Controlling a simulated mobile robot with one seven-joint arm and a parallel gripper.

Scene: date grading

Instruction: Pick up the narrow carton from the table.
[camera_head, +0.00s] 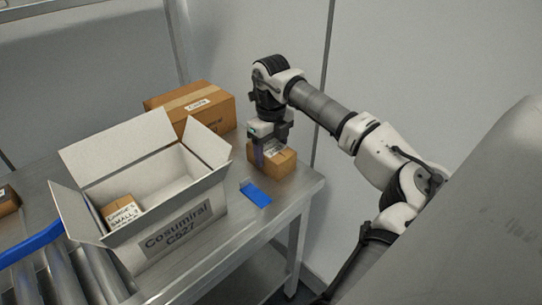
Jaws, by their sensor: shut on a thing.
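A small brown carton (284,162) with a white label sits at the right end of the metal table (233,232). My gripper (270,150) points down over it and is shut on it, with a finger against its near left side. I cannot tell whether the carton rests on the table or is just clear of it. Its top is partly hidden by the gripper.
A white open box (205,205) marked "Cosumiral C527" holds a small brown carton (119,206). A larger taped brown box (220,111) stands behind it. A blue object (256,193) lies near the table's front edge. Rollers (67,270) are at left.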

